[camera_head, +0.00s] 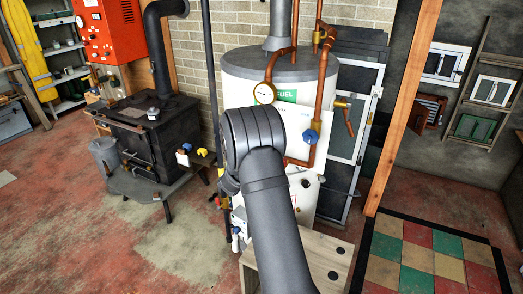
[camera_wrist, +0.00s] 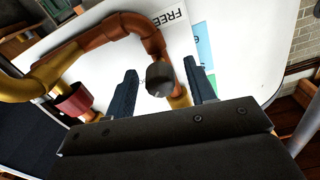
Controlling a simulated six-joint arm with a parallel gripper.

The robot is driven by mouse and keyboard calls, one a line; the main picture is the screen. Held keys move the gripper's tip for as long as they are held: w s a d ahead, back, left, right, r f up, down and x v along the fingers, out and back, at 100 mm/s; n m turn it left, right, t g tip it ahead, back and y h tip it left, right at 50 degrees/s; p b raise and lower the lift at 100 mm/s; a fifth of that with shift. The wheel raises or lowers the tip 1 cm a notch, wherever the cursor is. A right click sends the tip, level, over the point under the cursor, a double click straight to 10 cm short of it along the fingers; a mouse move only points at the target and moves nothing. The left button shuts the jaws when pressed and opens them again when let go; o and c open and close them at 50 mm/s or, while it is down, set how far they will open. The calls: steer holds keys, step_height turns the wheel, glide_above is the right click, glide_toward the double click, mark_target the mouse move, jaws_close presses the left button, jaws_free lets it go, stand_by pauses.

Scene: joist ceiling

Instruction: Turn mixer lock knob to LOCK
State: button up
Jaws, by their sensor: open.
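A dark grey round knob (camera_wrist: 160,78) with a pale mark on its face sits at the end of a short brass and copper fitting in the wrist view. I take it to be the mixer lock knob, but I can read no LOCK lettering. My gripper (camera_wrist: 162,82) is open, with one dark finger on each side of the knob. I see no contact, and cannot tell how deep the fingers reach. In the head view my arm hides the gripper and this knob in front of the white tank (camera_head: 240,62).
Copper pipe (camera_wrist: 152,35) curves close beyond the fingers, with a red-collared fitting (camera_wrist: 75,100) at left. In the head view a pressure gauge (camera_head: 264,93) and a blue knob (camera_head: 310,136) flank my arm. A black stove (camera_head: 155,125) stands left; a wooden post (camera_head: 405,105) stands right.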

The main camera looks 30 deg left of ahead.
steer(key=shift+w, duration=0.25)
steer(key=c, duration=1)
steer(key=shift+o, duration=0.2)
steer(key=shift+m, duration=0.3)
steer(key=m, duration=0.4)
steer(key=shift+m, duration=2.1)
